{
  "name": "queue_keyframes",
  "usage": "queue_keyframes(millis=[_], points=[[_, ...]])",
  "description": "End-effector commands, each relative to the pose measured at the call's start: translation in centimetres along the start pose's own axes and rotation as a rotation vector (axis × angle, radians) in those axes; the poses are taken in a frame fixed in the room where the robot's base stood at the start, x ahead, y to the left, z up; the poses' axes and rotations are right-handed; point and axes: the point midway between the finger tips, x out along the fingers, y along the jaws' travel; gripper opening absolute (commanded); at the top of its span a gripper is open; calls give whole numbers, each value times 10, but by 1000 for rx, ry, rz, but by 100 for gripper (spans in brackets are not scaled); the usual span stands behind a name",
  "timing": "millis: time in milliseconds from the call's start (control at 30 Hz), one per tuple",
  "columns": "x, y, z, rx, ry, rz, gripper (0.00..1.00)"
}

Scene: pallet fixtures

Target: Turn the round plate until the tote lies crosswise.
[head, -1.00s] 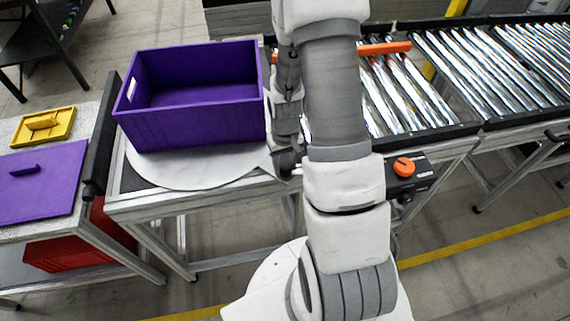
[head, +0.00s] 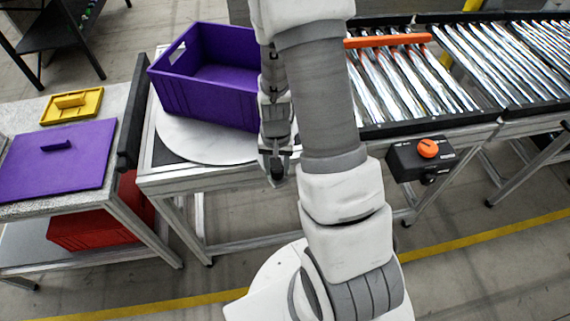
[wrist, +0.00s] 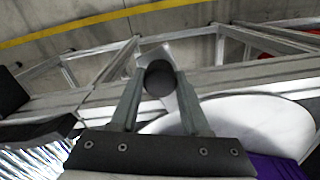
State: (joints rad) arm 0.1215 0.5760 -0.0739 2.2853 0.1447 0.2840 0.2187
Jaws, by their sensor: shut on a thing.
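The purple tote (head: 205,100) stands open and upright on the pale round plate (head: 205,145). Its near wall slants toward the front at the right, at an angle to the stand's front edge. Its right end is hidden behind my arm. My gripper (head: 276,165) is low at the plate's right front edge. In the wrist view, my gripper (wrist: 160,72) is shut on a dark round knob (wrist: 158,80), with a finger on each side. The plate (wrist: 250,118) and a corner of the tote (wrist: 278,167) show at the lower right there.
A roller conveyor (head: 480,75) with an orange bar (head: 388,40) adjoins on the right. A control box with an orange knob (head: 428,148) hangs on its front.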

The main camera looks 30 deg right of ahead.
Motion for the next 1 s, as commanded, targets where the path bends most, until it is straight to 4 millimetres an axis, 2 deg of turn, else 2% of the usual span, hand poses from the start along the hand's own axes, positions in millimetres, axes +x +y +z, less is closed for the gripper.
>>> queue_keyframes(millis=[600,1000], points=[[-1,-90,36,302,-2,3,0],[-2,-157,46,503,-1,2,0]])
